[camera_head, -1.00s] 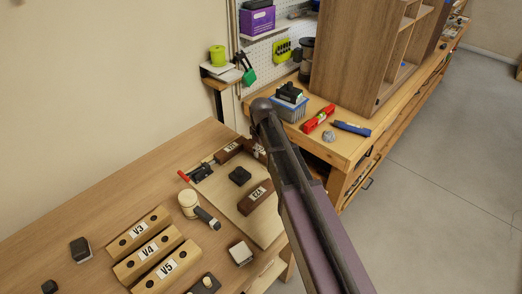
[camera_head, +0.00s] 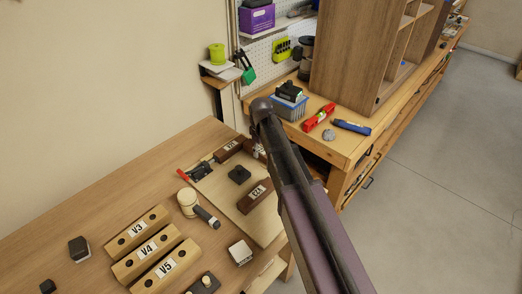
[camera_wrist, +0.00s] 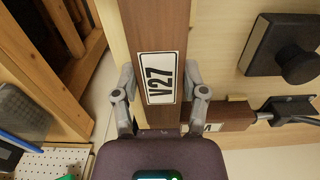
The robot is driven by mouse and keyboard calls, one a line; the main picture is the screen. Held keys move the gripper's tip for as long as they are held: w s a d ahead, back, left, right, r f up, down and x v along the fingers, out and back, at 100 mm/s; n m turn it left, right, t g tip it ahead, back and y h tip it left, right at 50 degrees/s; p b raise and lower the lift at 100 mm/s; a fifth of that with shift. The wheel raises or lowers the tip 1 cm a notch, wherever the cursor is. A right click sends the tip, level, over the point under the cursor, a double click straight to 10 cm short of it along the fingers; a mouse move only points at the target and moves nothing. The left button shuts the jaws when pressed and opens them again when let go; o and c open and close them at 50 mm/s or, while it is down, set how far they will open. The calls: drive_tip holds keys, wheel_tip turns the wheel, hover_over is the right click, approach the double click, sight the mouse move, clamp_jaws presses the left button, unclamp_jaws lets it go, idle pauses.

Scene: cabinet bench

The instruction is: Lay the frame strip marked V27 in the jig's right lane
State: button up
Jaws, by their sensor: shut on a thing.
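The dark brown strip marked V27 (camera_wrist: 160,78) runs up the middle of the wrist view, label facing the camera. My gripper (camera_wrist: 160,92) has a finger on each side of its near end and is shut on it. In the head view the strip (camera_head: 248,203) lies along the right side of the pale jig board (camera_head: 218,190); my arm hides its far end and my gripper. I cannot tell whether it rests fully on the board. Another dark strip (camera_head: 229,150) lies across the jig's far end, and shows beside my right finger in the wrist view (camera_wrist: 228,116).
A red-handled clamp (camera_head: 199,171) and a black knob block (camera_head: 240,174) stand on the jig. A mallet (camera_head: 187,201), wooden blocks V3 (camera_head: 137,229), V4 and V5, and a white-topped block (camera_head: 240,252) are nearby. A second bench (camera_head: 345,145) stands behind my arm.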

drive_tip(key=shift+f+b, duration=0.5)
idle(0.7)
drive_tip(key=o, duration=1.3)
drive_tip(key=shift+o, duration=0.2)
drive_tip(key=shift+r, duration=0.1)
drive_tip(key=shift+a+r+p, duration=0.1)
drive_tip(key=shift+r+p, duration=3.35)
drive_tip(key=shift+p, duration=0.1)
drive_tip(key=shift+s, duration=0.1)
